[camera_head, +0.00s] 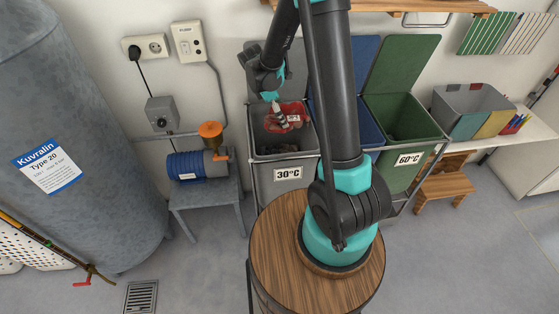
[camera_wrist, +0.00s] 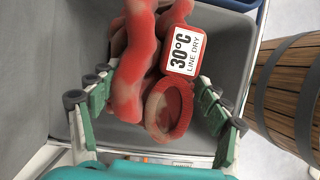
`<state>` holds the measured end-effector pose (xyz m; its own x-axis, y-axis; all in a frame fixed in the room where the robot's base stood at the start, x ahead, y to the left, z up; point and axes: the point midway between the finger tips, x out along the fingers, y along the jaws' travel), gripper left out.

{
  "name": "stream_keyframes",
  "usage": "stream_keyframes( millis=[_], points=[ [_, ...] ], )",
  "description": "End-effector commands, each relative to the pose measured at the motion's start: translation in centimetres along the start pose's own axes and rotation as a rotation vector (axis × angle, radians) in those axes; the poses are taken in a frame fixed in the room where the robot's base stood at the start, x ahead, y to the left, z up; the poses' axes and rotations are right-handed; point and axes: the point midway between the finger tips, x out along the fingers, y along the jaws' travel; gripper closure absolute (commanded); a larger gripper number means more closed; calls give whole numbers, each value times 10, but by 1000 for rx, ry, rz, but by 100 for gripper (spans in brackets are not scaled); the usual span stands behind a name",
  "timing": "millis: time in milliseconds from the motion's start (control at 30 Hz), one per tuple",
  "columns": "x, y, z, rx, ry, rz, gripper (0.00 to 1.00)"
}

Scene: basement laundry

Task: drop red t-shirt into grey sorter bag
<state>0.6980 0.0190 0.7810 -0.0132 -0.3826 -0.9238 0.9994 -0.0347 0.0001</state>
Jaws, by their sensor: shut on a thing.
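The red t-shirt (camera_head: 287,116) is a bunched red bundle with paler patches. In the wrist view the t-shirt (camera_wrist: 140,70) carries a white tag reading "30°C LINE DRY". My gripper (camera_head: 277,106) is shut on it, with a green-grey finger on each side in the wrist view (camera_wrist: 155,100). The grey sorter bag (camera_head: 264,183), labelled 30°C, is open below, and its grey inner wall (camera_wrist: 225,35) surrounds the t-shirt in the wrist view. The t-shirt is within the outline of the bag's mouth; how deep is hard to tell. Something dark lies in the bag.
A blue bag (camera_head: 374,136), partly hidden by my arm, and a green bag (camera_head: 397,172) labelled 60°C stand to the right, with raised lids. A blue pump (camera_head: 186,166) on a grey stand is at the left. A wall shelf (camera_head: 400,6) is above.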

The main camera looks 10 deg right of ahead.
Motion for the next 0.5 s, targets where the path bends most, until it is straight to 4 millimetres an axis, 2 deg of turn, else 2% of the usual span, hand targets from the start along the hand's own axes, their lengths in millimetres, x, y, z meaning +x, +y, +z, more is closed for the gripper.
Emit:
stream_keyframes(
  millis=[200,500],
  points=[
    [17,0,-7,0,0,0,55],
    [21,0,-9,0,0,0,55]
  ],
)
